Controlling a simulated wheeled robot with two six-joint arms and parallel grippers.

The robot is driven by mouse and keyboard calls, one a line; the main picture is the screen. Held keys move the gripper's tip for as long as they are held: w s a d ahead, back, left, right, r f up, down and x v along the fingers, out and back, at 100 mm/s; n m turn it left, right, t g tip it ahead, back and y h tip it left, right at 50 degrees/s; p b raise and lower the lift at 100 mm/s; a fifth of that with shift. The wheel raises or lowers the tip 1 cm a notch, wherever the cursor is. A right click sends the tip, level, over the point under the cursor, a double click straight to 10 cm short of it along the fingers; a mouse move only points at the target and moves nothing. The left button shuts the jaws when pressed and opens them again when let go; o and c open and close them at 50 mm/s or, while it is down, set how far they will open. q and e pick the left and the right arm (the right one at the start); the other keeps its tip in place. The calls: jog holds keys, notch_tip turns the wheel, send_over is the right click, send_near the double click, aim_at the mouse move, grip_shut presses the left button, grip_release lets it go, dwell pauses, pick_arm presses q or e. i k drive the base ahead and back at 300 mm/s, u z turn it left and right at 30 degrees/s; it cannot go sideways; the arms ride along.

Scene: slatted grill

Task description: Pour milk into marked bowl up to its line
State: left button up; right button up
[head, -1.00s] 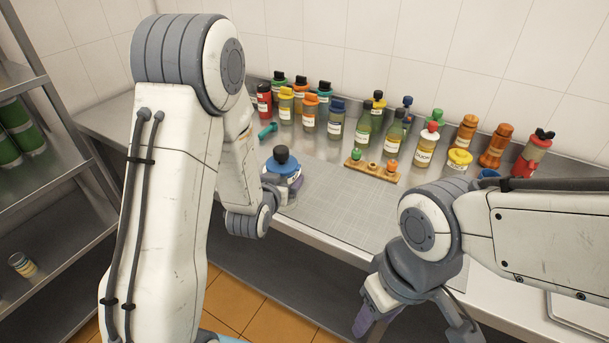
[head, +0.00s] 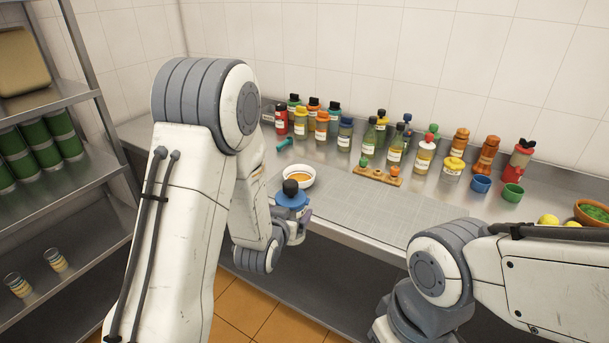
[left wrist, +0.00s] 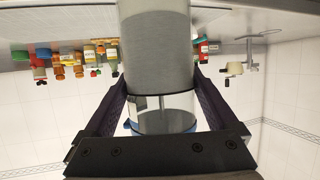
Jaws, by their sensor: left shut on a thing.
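A white bowl (head: 309,181) with orange contents stands on the steel counter; no line on it can be made out. My left gripper (head: 298,232) is shut on a jar with a blue lid and black knob (head: 291,199), upright at the counter's front edge, nearer me than the bowl and overlapping its front in the head view. In the left wrist view, which looks upside down, the clear jar (left wrist: 157,55) sits between both fingers of that gripper (left wrist: 160,108) with pale greyish contents. My right arm is at lower right; its fingertips are out of frame.
Several sauce bottles (head: 321,125) line the wall. A wooden rack (head: 378,174) with small stoppers, blue (head: 481,184) and green (head: 512,193) cups stand right of centre. A gridded mat (head: 365,208) lies clear in front. A shelf (head: 80,175) stands left.

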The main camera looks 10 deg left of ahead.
aim_at(304, 174)
jog(key=z, duration=0.15)
jog(key=i, duration=1.05)
jog(key=u, duration=0.8)
